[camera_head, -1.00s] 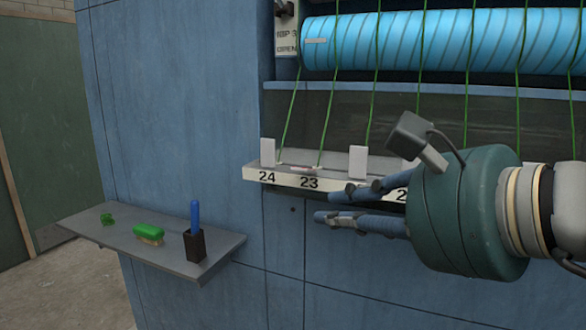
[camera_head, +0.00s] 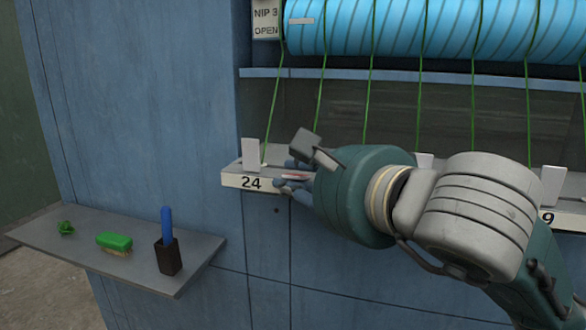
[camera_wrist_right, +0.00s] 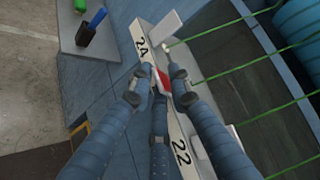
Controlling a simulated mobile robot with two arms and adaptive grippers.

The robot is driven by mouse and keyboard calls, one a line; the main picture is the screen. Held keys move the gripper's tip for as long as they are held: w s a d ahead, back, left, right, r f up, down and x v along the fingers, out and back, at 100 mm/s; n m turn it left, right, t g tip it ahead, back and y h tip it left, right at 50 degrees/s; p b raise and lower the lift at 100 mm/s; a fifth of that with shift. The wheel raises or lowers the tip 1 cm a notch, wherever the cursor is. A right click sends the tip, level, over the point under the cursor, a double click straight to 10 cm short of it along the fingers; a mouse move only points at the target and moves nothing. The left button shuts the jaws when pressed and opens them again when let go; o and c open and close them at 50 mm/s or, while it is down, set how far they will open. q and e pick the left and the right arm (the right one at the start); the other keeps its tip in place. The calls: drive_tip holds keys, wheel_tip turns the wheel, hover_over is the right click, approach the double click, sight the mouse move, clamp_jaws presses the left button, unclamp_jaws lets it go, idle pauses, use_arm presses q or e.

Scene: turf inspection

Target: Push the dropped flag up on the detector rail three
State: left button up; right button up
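The dropped flag (camera_head: 294,177) lies flat on the detector rail (camera_head: 232,180), just right of the number 24. It shows as a small red and white piece. It also shows in the wrist view (camera_wrist_right: 162,79), between the numbers 24 and 22. My right gripper (camera_head: 284,174) is at the rail with its fingers around the flag. In the wrist view its fingertips (camera_wrist_right: 154,68) are spread, with the flag in the gap between them. Whether a finger touches the flag cannot be told. The number under the flag is hidden by the gripper. My left gripper is not in view.
White flags stand upright on the rail, at 24 (camera_head: 250,153) and farther right (camera_head: 553,185). Green strands (camera_head: 322,105) run from the blue roller (camera_head: 400,28) down to the rail.

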drive_tip(key=shift+w+a, duration=0.1)
drive_tip(key=shift+w, duration=0.1)
drive_tip(key=shift+f, duration=0.1)
clamp_jaws()
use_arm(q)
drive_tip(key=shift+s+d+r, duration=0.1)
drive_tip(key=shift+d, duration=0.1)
